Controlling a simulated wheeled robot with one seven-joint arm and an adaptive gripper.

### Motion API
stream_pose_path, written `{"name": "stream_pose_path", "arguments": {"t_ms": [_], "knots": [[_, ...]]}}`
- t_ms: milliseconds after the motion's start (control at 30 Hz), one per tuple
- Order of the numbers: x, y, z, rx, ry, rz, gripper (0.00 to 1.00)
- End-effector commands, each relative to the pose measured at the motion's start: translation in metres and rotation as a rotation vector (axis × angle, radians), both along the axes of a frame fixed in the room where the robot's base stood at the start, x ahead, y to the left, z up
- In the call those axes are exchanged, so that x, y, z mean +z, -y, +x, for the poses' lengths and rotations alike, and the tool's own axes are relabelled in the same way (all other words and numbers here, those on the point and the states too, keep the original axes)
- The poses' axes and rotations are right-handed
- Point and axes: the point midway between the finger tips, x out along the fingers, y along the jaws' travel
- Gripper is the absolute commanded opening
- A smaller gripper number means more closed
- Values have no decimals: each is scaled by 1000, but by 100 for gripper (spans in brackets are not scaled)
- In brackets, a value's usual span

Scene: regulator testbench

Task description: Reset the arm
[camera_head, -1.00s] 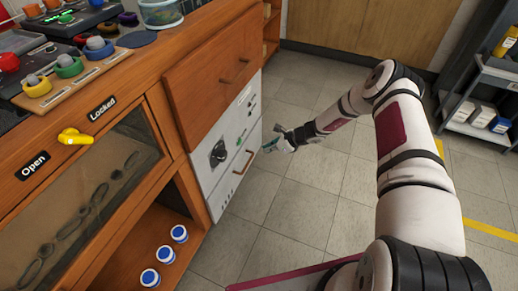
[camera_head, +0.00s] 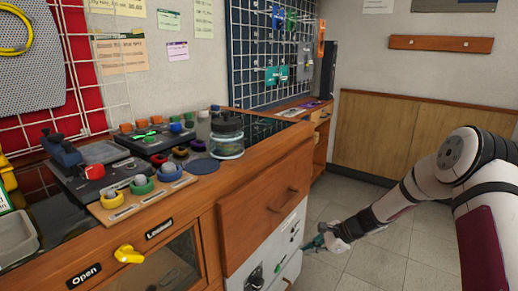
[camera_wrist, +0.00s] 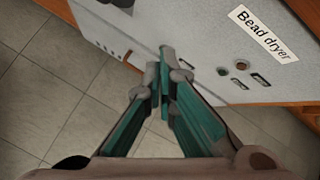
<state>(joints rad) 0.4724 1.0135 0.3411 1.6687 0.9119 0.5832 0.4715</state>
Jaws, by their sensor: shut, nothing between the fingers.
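My gripper (camera_head: 316,243) is at the end of my arm, to the right of the cabinet front in the head view. In the wrist view its two teal fingers (camera_wrist: 161,85) come together at the tips with nothing between them. The fingertips point toward the white panel labelled "Bead dryer" (camera_wrist: 215,45). That panel also shows in the head view (camera_head: 287,240), below a wooden drawer. I cannot tell the exact gap between fingertips and panel.
The wooden drawer (camera_head: 265,195) is closed above the panel. A glass jar (camera_head: 227,140) and a rack of coloured knobs (camera_head: 140,192) stand on the bench. A yellow latch (camera_head: 128,255) sits between "Open" and "Locked" labels. Tiled floor (camera_head: 365,262) is free around my arm.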

Motion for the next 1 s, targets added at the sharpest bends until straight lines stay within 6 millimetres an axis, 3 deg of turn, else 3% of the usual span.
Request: {"name": "stream_pose_path", "arguments": {"t_ms": [33,100,267,500,700,1000], "knots": [[26,-6,-6,67,32,-31,0],[55,-13,-18,156,64,-68,0],[117,-27,-53,353,131,-154,0],[196,-40,-121,621,206,-285,0],[249,-43,-189,824,249,-392,0],[302,-34,-300,1087,287,-546,0]]}}
